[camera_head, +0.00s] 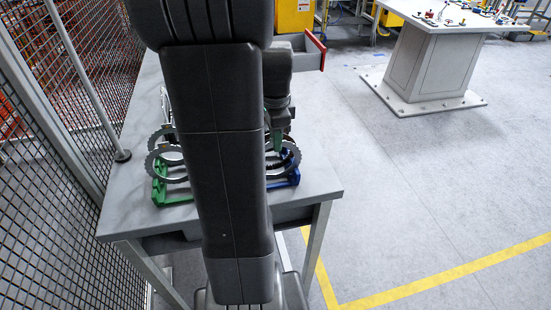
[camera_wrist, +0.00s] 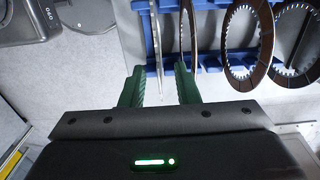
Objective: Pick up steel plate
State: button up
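In the wrist view, my gripper (camera_wrist: 159,72) has two green fingers spread apart, with nothing gripped between them. In the head view, toothed ring plates (camera_head: 164,163) stand in a green rack (camera_head: 160,190), and others show at the blue rack (camera_head: 288,181). My arm hides much of the middle.
Brown-faced toothed rings (camera_wrist: 246,40) stand right of the fingers in the wrist view. The racks are on a grey table (camera_head: 315,160) beside a mesh fence (camera_head: 50,170). A red-edged tray (camera_head: 316,48) is at the table's back. Open floor lies right.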

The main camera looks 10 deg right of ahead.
jog(key=shift+f, duration=0.25)
grip_shut()
dwell(1.3)
